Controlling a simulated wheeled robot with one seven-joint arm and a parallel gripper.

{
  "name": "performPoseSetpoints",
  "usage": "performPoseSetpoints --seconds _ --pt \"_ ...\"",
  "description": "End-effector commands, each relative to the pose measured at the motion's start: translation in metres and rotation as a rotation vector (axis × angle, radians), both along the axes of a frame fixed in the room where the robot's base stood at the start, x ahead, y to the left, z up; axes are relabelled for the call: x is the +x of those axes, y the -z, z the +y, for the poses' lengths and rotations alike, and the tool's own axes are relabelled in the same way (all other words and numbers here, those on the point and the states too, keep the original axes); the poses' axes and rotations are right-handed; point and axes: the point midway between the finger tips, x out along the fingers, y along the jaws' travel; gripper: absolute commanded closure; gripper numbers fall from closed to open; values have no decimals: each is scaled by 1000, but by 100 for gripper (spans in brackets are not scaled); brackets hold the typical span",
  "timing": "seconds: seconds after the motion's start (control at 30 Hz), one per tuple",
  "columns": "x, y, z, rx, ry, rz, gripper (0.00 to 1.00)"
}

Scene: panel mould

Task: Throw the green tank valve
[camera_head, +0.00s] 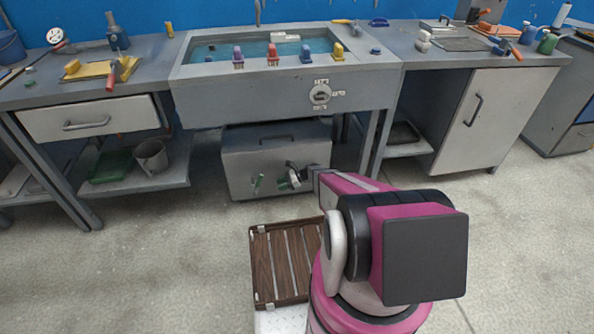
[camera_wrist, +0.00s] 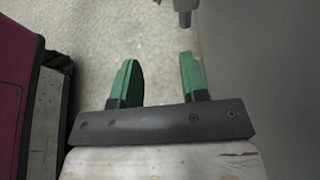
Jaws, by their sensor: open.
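A grey fitting (camera_wrist: 184,8) is cut off at the top edge, beyond the right finger. I cannot tell whether it belongs to the valve.
A brown slatted rack (camera_head: 275,295) lies in front, left of my arm. A grey bucket (camera_head: 151,158) is on the left shelf. Floor at left is clear.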

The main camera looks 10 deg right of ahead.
Motion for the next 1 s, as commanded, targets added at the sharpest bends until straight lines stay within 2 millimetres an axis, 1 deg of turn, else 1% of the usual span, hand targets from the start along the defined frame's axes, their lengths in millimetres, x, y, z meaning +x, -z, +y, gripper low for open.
performPoseSetpoints --seconds 0.03,0.3,0.37,0.53,1.0 --pt "0 -4 -8 0 1 0 60" --pt "0 -22 -52 -1 1 0 60" --pt "-10 -35 -45 -30 -31 -30 60" --pt "-25 -59 -40 -107 -109 -107 60" --pt "-70 -125 -35 -310 -347 -321 60"
